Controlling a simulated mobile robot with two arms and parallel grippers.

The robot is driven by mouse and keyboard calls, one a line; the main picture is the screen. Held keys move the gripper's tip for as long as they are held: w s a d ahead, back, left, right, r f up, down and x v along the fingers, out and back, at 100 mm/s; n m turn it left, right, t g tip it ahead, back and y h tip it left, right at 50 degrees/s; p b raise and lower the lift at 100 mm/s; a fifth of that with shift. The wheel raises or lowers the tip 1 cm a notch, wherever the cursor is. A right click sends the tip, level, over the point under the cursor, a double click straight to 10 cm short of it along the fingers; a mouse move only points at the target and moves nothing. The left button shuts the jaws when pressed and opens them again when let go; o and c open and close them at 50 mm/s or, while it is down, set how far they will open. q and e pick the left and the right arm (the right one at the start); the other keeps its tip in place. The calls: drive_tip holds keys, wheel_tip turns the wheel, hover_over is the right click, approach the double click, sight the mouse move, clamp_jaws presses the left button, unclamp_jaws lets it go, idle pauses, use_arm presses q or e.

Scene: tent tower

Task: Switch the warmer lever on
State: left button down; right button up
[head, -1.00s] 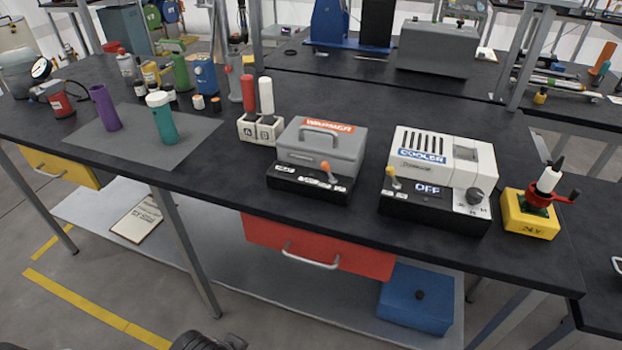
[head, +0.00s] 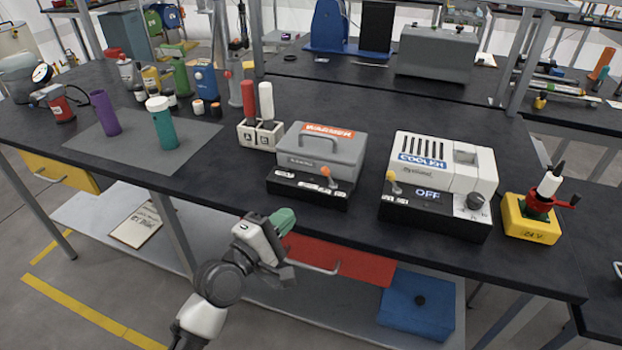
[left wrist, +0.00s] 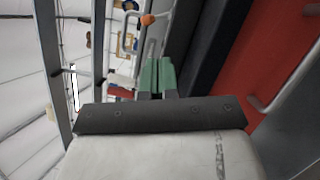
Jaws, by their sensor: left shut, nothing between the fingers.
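The warmer (head: 322,152) is a grey box with a handle on its lid and an orange WARMER label, on the black bench. Its orange-tipped lever (head: 327,174) stands on the black front panel. My left gripper (head: 284,220) is shut and empty, its green fingertips in front of the bench edge, below and left of the warmer. In the left wrist view the green fingers (left wrist: 156,76) are together, with an orange knob (left wrist: 147,19) beyond them. My right gripper is out of view.
Right of the warmer is the white cooler (head: 440,165) with its own lever and an OFF display. A two-slot holder (head: 258,136) stands to the left. The red drawer (head: 350,262) with a bar handle is below the bench top.

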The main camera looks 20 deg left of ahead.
sight(311, 190)
use_arm(q)
drive_tip(key=shift+w+a+r+n+t, duration=0.45)
drive_tip(key=shift+r+n+t, duration=0.1)
drive_tip(key=shift+n, duration=0.25)
drive_tip(key=x, duration=1)
drive_tip(key=shift+f+p, duration=0.1)
drive_tip(key=shift+p, duration=0.3)
drive_tip(key=shift+d+m+p, duration=0.1)
drive_tip(key=shift+m+p, duration=0.4)
drive_tip(key=shift+p, duration=0.1)
drive_tip(key=shift+d+r+g+p, duration=0.1)
drive_tip(key=shift+r+g+p, duration=0.15)
drive_tip(key=shift+r+p, duration=0.1)
